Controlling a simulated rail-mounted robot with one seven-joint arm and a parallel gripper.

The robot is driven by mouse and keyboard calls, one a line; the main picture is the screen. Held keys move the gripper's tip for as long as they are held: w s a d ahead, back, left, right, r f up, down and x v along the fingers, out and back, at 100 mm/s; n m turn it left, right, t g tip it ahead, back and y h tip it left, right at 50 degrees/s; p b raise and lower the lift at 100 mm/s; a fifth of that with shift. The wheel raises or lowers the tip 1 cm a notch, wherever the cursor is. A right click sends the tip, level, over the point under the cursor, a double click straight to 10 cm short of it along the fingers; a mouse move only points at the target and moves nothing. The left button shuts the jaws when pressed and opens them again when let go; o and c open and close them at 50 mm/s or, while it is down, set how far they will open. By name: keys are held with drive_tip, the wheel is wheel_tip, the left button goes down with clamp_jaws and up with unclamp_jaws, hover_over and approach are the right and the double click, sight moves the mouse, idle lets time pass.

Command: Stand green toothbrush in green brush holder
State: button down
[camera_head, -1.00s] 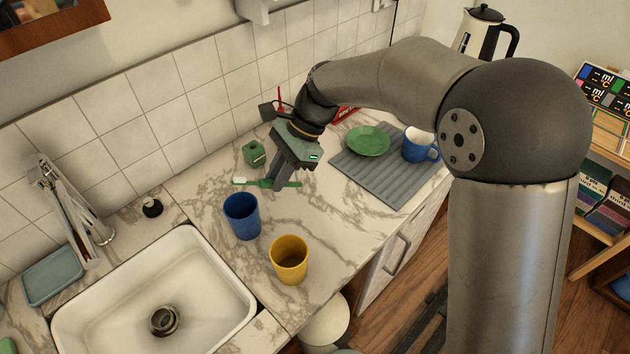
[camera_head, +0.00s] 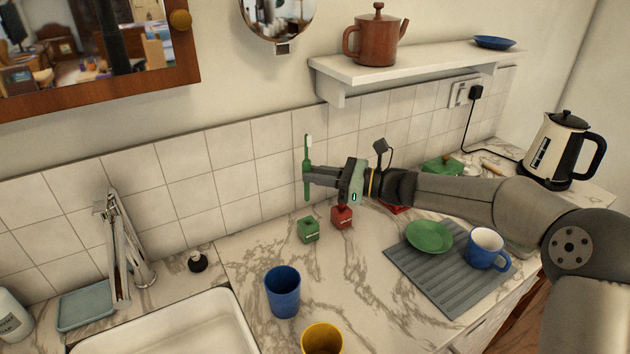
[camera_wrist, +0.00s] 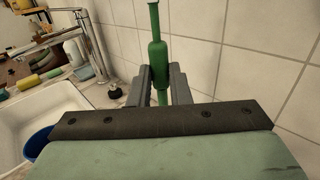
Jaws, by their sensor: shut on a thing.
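The green toothbrush (camera_head: 307,155) is upright in the head view, bristles at the top, held in the air above the counter near the tiled wall. My gripper (camera_head: 308,178) is shut on its green handle and points left. The wrist view shows the handle (camera_wrist: 158,58) between the two fingers (camera_wrist: 160,85); the bristle end is out of that view. The green brush holder (camera_head: 308,230), a small block, stands on the marble counter below the toothbrush, apart from it. The holder does not show in the wrist view.
A red block (camera_head: 342,216) stands right beside the green holder. A blue cup (camera_head: 283,291) and yellow cup (camera_head: 322,341) stand in front. A grey mat (camera_head: 447,279) with a green plate (camera_head: 429,236) and blue mug (camera_head: 486,249) lies right. The sink (camera_head: 170,330) is left.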

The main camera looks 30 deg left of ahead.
drive_tip(key=b, duration=0.7)
hover_over(318, 224)
drive_tip(key=shift+a+f, duration=0.1)
drive_tip(key=shift+f, duration=5.3)
drive_tip(key=c, duration=1.3)
unclamp_jaws()
drive_tip(key=shift+o, duration=0.2)
drive_tip(key=v, duration=0.7)
drive_tip(key=shift+d, duration=0.3)
